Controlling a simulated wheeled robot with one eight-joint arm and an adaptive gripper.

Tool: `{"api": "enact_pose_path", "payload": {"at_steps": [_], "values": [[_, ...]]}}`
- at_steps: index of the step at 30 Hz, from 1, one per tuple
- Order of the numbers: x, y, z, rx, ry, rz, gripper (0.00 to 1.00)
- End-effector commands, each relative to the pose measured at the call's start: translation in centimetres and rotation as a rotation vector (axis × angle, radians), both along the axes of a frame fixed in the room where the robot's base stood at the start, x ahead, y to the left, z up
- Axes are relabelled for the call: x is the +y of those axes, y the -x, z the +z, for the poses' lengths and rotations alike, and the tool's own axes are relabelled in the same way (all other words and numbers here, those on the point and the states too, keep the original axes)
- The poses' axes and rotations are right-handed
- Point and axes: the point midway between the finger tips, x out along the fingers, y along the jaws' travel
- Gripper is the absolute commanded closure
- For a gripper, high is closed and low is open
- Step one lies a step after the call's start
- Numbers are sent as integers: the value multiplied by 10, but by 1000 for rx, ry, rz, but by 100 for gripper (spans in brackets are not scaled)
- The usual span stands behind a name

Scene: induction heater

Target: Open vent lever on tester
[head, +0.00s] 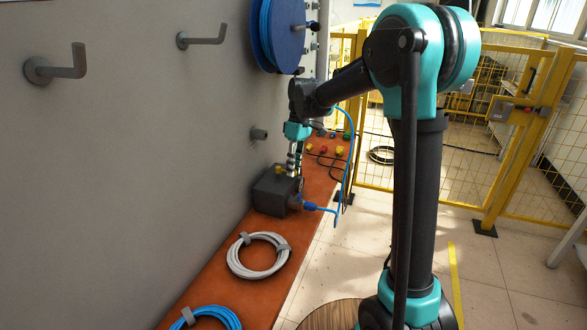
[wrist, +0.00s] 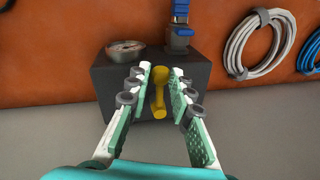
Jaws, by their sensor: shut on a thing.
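The tester is a dark grey box (head: 270,193) on the orange shelf in the head view, and its dark body (wrist: 112,76) fills the upper middle of the wrist view. The yellow vent lever (wrist: 159,98) runs between my fingers, with its round end at the tips. My gripper (wrist: 161,72) is shut on the lever, one finger on each side. In the head view my gripper (head: 296,172) points down at the tester's top. A round gauge (wrist: 125,49) and a blue valve (wrist: 180,32) are on the tester.
A grey cable coil (head: 258,255) and a blue coil (head: 207,318) lie on the orange shelf (head: 217,275) in front of the tester. The grey wall (head: 120,150) with hooks is at the left. A blue hose (head: 349,150) hangs near my arm. A yellow fence (head: 480,120) stands behind.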

Motion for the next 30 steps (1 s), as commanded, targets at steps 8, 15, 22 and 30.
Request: {"api": "enact_pose_path", "payload": {"at_steps": [8, 15, 22, 30], "values": [[0, -2, 0, -2, 1, 11, 100], [0, -2, 0, -2, 0, 10, 74], [0, -1, 0, -1, 1, 10, 58], [-1, -2, 5, -1, 1, 10, 58]]}}
